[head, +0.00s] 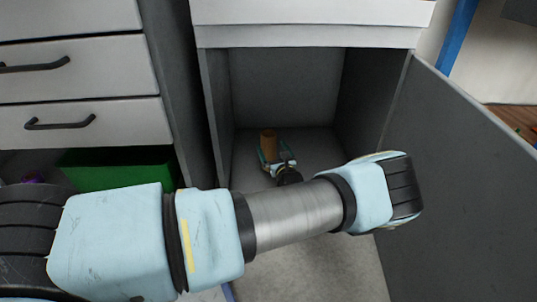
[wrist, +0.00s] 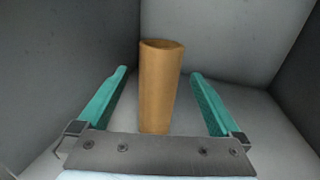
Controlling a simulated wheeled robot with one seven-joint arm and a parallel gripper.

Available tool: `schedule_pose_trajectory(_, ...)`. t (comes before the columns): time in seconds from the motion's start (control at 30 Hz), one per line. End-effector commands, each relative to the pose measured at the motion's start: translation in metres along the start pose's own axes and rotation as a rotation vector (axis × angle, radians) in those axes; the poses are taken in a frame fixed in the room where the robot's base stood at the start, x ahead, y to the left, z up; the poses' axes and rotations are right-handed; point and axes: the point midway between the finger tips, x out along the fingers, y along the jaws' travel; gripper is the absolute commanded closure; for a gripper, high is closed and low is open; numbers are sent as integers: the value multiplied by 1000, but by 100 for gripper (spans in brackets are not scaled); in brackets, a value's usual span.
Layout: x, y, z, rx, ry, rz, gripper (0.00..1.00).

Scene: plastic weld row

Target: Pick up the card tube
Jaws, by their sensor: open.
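The card tube (wrist: 160,88) is a brown cylinder standing upright on the floor of an open grey cupboard. In the head view the tube (head: 268,144) shows small, inside the cupboard, next to my gripper (head: 275,158). In the wrist view my gripper (wrist: 160,88) is open, with one teal finger on each side of the tube. There is a visible gap between each finger and the tube. The lower end of the tube is hidden behind the gripper's grey palm plate.
The cupboard's side walls (head: 217,110) stand close on both sides, with its back wall (head: 285,88) behind. Its door (head: 455,190) is open on the right. White drawers (head: 80,90) stand on the left, above a green bin (head: 118,168).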

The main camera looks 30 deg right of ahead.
Motion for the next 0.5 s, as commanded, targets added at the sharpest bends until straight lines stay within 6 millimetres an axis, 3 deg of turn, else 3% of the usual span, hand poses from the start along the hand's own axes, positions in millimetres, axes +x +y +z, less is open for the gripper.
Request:
schedule_pose_trajectory(0.23, 35, 1, -6, -2, 0, 3, 0)
schedule_pose_trajectory(0.5, 40, 0, -2, 0, 0, 1, 0)
